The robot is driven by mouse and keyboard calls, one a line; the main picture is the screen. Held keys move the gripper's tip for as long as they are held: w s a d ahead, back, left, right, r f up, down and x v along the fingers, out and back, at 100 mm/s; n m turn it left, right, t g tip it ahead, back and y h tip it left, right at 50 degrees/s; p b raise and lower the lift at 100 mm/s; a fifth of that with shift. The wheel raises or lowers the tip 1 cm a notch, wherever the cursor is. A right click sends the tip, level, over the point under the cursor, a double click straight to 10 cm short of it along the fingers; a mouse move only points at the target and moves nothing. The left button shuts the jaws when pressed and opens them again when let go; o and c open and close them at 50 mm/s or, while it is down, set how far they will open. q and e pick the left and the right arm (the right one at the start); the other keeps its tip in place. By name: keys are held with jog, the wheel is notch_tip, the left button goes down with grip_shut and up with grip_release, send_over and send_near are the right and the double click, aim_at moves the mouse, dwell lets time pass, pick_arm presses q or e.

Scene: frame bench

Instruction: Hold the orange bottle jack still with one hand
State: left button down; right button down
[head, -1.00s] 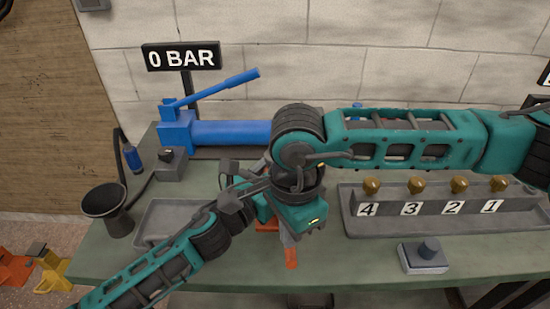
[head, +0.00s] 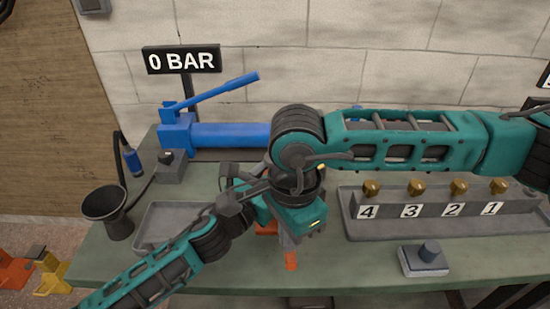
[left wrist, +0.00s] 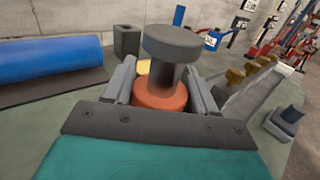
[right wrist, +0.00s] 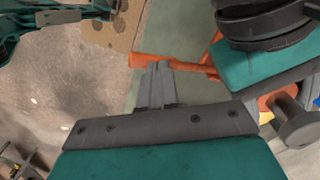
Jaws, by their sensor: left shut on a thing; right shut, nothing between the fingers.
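The orange bottle jack (left wrist: 160,98), with a grey round head on its ram, stands between the two fingers of my left gripper (left wrist: 158,92) in the left wrist view. The fingers are shut on it from both sides. In the head view my arms mostly hide the jack; small orange parts (head: 291,260) show below them. My right gripper (head: 287,240) points down close beside it, shut and empty. In the right wrist view its closed fingertips (right wrist: 161,68) overlap an orange bar (right wrist: 190,66); I cannot tell whether they touch. The jack's orange body (right wrist: 277,95) is partly hidden at right.
The blue hand pump (head: 228,134) lies at the back under a "0 BAR" sign (head: 181,59). A grey tray (head: 165,225) and black cup (head: 106,208) stand left. At right are a numbered rack (head: 430,206) with brass knobs and a button box (head: 424,258).

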notch_tip(320, 180, down, 4)
jog(key=shift+r, duration=2.25)
jog(key=shift+f, duration=2.05)
jog(key=shift+r, duration=2.05)
jog(key=shift+r, duration=2.55)
